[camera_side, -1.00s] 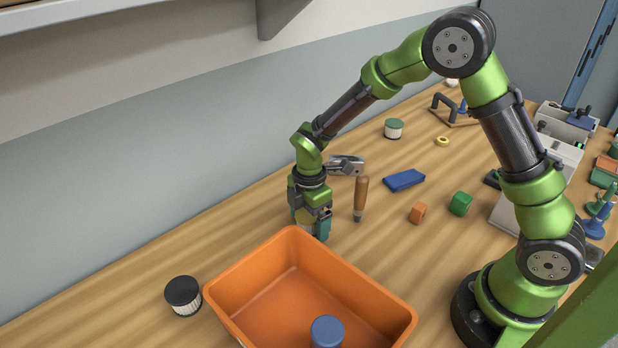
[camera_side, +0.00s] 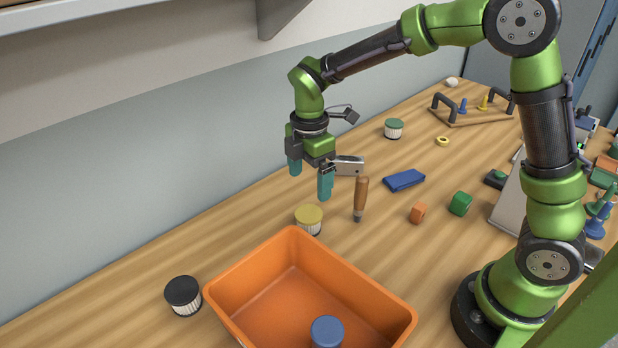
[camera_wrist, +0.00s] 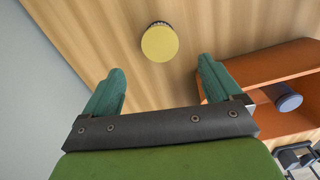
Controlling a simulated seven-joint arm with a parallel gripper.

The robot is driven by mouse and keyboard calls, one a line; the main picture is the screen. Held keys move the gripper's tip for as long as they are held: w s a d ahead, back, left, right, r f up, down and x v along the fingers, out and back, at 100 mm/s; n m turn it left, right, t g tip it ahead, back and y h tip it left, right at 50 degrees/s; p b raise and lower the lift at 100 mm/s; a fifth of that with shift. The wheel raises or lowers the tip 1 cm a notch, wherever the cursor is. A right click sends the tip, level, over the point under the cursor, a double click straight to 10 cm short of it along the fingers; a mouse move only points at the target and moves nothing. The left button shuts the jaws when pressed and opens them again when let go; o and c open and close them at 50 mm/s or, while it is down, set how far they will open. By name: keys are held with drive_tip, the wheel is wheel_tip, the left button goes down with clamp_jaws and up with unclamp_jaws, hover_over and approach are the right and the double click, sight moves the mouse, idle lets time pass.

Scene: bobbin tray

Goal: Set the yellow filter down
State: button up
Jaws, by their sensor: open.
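The yellow filter (camera_side: 309,217) stands upright on the wooden table, just behind the back corner of the orange bin. Its yellow lid faces up, and pale pleated sides show below it. In the wrist view the yellow filter (camera_wrist: 159,43) lies beyond the fingertips, in line with the gap between them. My gripper (camera_side: 309,182) is open and empty, raised above the filter and apart from it. Its two teal fingers also show wide apart in the wrist view (camera_wrist: 161,65).
The orange bin (camera_side: 245,262) stands in front, with a blue-lidded filter (camera_side: 327,331) inside. A black-lidded filter (camera_side: 183,295) stands left of it.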

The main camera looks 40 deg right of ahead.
drive_tip(key=s+d+r+m+t+y, duration=0.1)
drive_tip(key=s+d+r+m+t, duration=0.1)
drive_tip(key=s+r+m, duration=0.4)
drive_tip(key=s+d+r+m+t+y, duration=0.1)
drive_tip(key=s+r+m+t, duration=0.4)
drive_tip(key=s+m, duration=0.6)
drive_tip(key=d+r+m, duration=0.1)
drive_tip(key=m, duration=0.2)
drive_tip(key=shift+s+d+m, duration=0.25)
drive_tip(key=shift+d+m, duration=0.05)
